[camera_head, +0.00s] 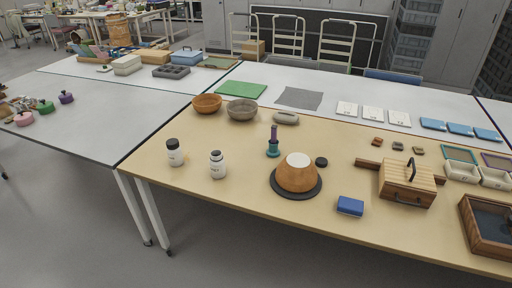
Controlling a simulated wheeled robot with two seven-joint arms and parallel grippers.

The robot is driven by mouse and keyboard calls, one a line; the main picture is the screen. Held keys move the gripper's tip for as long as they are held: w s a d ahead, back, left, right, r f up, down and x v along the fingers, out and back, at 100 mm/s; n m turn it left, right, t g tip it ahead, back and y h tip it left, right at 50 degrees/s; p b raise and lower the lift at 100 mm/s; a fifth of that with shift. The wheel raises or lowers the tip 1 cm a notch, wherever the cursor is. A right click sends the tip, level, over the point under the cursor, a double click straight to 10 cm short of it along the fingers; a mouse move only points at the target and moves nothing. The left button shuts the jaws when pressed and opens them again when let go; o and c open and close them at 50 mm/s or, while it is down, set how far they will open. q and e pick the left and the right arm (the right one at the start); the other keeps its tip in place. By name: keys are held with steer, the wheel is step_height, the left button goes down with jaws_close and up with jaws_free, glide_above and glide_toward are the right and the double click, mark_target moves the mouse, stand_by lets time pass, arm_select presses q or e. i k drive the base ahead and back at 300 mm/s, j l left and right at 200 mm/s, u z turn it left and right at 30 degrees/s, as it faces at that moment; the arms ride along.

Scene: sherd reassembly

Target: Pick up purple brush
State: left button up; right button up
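A purple upright thing, which looks like the purple brush (274,132), stands near the middle of the tan table. Its lower end is in or on a small teal holder (273,151). It is too small to make out its bristles. Neither of my grippers is in view.
An orange-brown bowl-shaped vessel (297,175) sits on a dark disc (318,190) right of the holder. Two white bottles (175,153) (217,165) stand left. A blue block (350,206) and a wooden box (407,184) lie right. The table's (240,206) front left is bare.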

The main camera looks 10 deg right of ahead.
mark_target(274, 127)
steer(key=i+j+z, duration=0.3)
steer(key=j, duration=0.25)
steer(key=i+j+z, duration=0.35)
steer(key=j, duration=0.3)
steer(key=i+j+z, duration=0.3)
steer(key=j, duration=0.4)
steer(key=i+j+z, duration=0.15)
steer(key=j, duration=0.25)
